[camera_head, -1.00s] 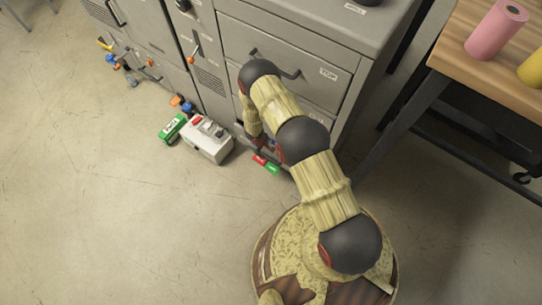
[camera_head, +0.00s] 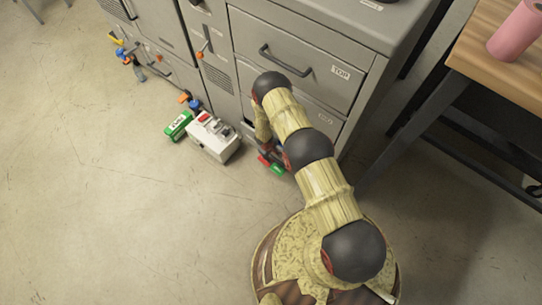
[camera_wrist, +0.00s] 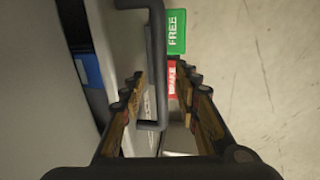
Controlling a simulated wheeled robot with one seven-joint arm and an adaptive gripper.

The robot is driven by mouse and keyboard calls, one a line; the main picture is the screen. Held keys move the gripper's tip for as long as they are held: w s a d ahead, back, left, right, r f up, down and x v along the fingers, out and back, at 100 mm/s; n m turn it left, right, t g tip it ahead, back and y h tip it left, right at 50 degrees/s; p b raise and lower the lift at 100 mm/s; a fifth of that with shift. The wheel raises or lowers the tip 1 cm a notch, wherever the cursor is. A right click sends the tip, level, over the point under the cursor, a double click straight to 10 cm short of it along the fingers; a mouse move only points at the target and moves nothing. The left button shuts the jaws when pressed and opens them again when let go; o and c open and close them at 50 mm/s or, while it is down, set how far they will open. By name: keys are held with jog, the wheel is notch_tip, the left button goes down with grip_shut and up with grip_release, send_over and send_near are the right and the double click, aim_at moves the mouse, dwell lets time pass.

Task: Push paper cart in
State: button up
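The paper cart is at the foot of the grey machine; my arm hides most of it in the head view. Its dark bar handle (camera_wrist: 154,60) shows in the wrist view along a pale panel. A green pedal marked FREE (camera_wrist: 176,32) and a red pedal marked BRAKE (camera_wrist: 178,78) lie just right of the handle; they also show low beside my arm in the head view, green (camera_head: 277,168) and red (camera_head: 264,158). My gripper (camera_wrist: 158,78) has its fingers apart, one on each side of the handle. I cannot tell whether they touch it.
A white box with switches (camera_head: 213,136) and a green block (camera_head: 179,126) stand low, left of my gripper. The TOP drawer (camera_head: 300,55) is above my arm. A wooden table (camera_head: 490,40) with a pink roll (camera_head: 515,32) stands right. The floor (camera_head: 120,220) at left is clear.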

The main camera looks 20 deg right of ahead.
jog(key=shift+c, duration=0.9)
grip_shut()
